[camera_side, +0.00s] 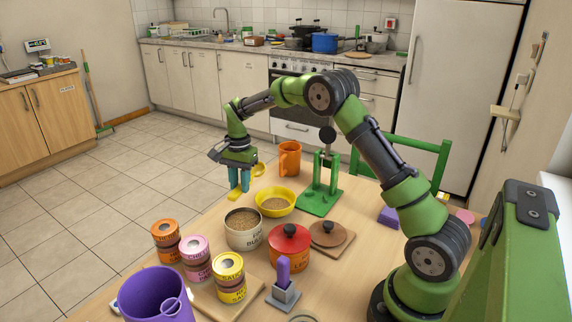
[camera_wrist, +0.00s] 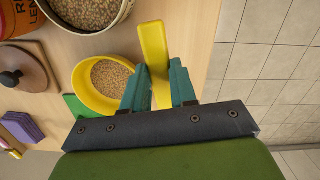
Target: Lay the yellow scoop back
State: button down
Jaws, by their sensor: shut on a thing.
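My gripper (camera_side: 239,188) has its teal fingers pointing down near the table's far left edge. It is shut on the yellow scoop (camera_wrist: 153,50), which lies between the fingers in the wrist view. In the side view part of the scoop (camera_side: 259,169) shows just right of the fingers. I cannot tell whether the scoop touches the table. A yellow bowl (camera_side: 287,193) holding grain stands right beside my gripper; it also shows in the wrist view (camera_wrist: 82,92).
A pot of grain (camera_side: 243,239) stands in front of the bowl. An orange mug (camera_side: 290,158) and a green stand (camera_side: 319,199) are behind and right. A red-lidded pot (camera_side: 289,255), several stacked tins (camera_side: 197,266) and a purple bucket (camera_side: 155,298) fill the front. Tiled floor lies beyond the table edge.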

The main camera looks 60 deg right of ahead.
aim_at(240, 186)
jog(key=shift+f+m+h, duration=0.1)
jog(key=shift+m+h, duration=0.2)
jog(key=shift+m, duration=0.9)
jog(key=shift+f, duration=3.2)
jog(key=c, duration=0.8)
grip_release()
notch_tip(240, 186, up, 17)
jog(key=shift+f, duration=0.1)
